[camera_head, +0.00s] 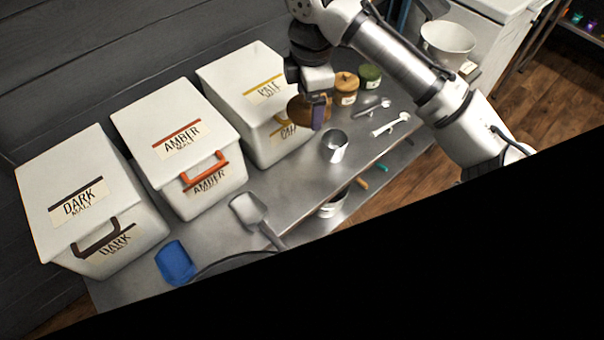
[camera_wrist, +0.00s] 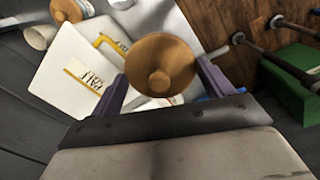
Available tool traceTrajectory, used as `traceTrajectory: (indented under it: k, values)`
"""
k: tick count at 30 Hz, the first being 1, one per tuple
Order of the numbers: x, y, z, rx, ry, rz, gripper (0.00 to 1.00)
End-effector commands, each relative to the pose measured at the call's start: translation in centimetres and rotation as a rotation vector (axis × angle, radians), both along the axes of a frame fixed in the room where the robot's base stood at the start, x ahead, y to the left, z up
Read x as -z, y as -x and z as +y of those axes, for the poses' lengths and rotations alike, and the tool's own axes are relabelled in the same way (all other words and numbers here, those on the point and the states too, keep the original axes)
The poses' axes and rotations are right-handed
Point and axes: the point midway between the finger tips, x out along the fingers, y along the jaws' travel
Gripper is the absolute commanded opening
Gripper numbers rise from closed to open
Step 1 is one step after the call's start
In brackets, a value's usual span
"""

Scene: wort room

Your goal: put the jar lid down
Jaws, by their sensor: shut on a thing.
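The jar lid (camera_wrist: 160,62) is a round wooden disc with a central knob. My gripper (camera_head: 319,108) is shut on it, with purple fingers at its left and right edges in the wrist view. In the head view the lid (camera_head: 298,110) shows as a brown shape beside the fingers, in front of the pale malt bin and partly hidden. It appears to be held above the steel table (camera_head: 290,185); its exact height is hard to tell.
Dark (camera_head: 90,205), amber (camera_head: 180,150) and pale malt (camera_head: 255,95) bins line the back. A metal cup (camera_head: 335,147), spoons (camera_head: 391,125), two lidded jars (camera_head: 346,88), a scoop (camera_head: 250,212) and a blue item (camera_head: 175,262) stand or lie on the table. Some bare steel shows between them.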

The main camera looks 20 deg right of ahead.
Motion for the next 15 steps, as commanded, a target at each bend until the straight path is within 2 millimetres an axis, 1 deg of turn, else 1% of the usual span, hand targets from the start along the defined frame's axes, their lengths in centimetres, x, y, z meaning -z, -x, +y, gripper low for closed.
traceTrajectory:
  k: [1,3,7,11,14,15]
  values:
    - [-0.5,-0.6,0.1,0.099,-0.011,0.004,0.58]
    - [-0.1,-1.3,0.0,0.247,-0.012,0.008,0.58]
    - [0.7,-2.2,-0.1,0.471,-0.010,0.015,0.58]
    - [1.4,-2.7,-0.1,0.604,-0.007,0.019,0.58]
    - [2.4,-2.8,-0.1,0.648,-0.005,0.022,0.58]
    - [3.0,-2.8,-0.1,0.655,-0.007,0.024,0.58]
